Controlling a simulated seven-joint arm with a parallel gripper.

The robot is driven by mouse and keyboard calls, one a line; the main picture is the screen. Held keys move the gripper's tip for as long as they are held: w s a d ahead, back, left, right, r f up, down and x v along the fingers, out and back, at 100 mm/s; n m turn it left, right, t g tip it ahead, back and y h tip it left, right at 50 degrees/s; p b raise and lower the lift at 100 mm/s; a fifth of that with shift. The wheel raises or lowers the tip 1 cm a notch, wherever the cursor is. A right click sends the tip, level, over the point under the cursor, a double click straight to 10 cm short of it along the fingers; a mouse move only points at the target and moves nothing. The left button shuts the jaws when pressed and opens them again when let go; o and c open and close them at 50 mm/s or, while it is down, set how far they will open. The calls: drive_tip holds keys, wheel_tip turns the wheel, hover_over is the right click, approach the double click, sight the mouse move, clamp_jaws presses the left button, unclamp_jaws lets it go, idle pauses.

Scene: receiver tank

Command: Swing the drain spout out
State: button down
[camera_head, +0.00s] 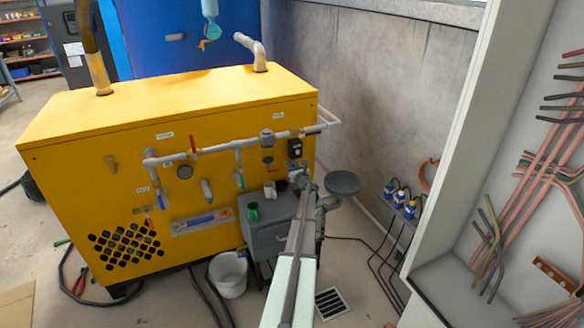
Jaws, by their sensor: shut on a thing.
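The yellow compressor housing (90,150) carries a grey pipe run (225,145) with gauges and valves across its front. My gripper (299,178) is at the right end of the housing, below the black box (295,148) on the pipework. It is shut on a small part there, which looks to be the drain spout. The spout is mostly hidden by my gripper and arm, so its angle cannot be told. A round dark grey dish (343,182) is just right of my gripper.
A grey drawer box (268,222) with a green cup (253,211) and a white cup (270,189) stands left of my arm. A white bucket (229,274) and floor grate (331,303) are below. Bottles (398,198) and cables are by the wall. An open cabinet (455,265) stands right.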

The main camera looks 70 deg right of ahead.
drive_tip(key=shift+s, duration=0.1)
idle(0.3)
drive_tip(key=shift+s+d+n+t+y, duration=0.35)
drive_tip(key=shift+s+n+t+y, duration=0.45)
drive_tip(key=shift+n+y, duration=1.05)
drive_tip(key=shift+s+d+n+t+y, duration=0.3)
drive_tip(key=shift+s+n+t+y, duration=0.55)
drive_tip(key=shift+y, duration=1.55)
drive_tip(key=shift+s+d+n+t+y, duration=0.45)
drive_tip(key=shift+n+t+y, duration=0.5)
drive_tip(key=shift+n+y, duration=1.05)
drive_tip(key=shift+a+y, duration=0.15)
drive_tip(key=shift+y, duration=0.2)
drive_tip(key=c, duration=1)
unclamp_jaws()
drive_tip(key=shift+s, duration=0.1)
drive_tip(key=s, duration=1.3)
drive_tip(key=shift+s, duration=0.35)
